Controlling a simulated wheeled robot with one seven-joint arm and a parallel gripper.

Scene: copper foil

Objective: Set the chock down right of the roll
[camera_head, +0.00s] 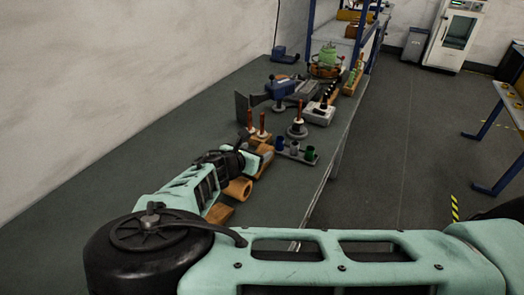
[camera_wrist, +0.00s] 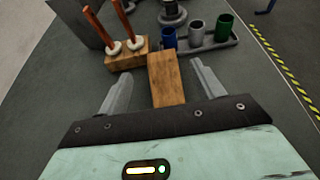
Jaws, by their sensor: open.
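The wooden chock (camera_wrist: 166,78) lies on the bench between the spread fingers of my gripper (camera_wrist: 162,88) in the wrist view, with a gap on each side. In the head view part of the chock (camera_head: 264,163) shows beside my gripper (camera_head: 256,156), which partly hides it. My gripper is open. A copper-brown roll (camera_head: 240,189) lies on the bench just nearer and to the left of the chock in the head view. The roll is not seen in the wrist view.
A wooden stand (camera_wrist: 126,57) with two red-handled tools is just beyond the chock. A grey rack (camera_wrist: 208,43) with blue, grey and green cups is close by at the right. A flat wooden piece (camera_head: 220,213) lies near the roll, partly behind my arm.

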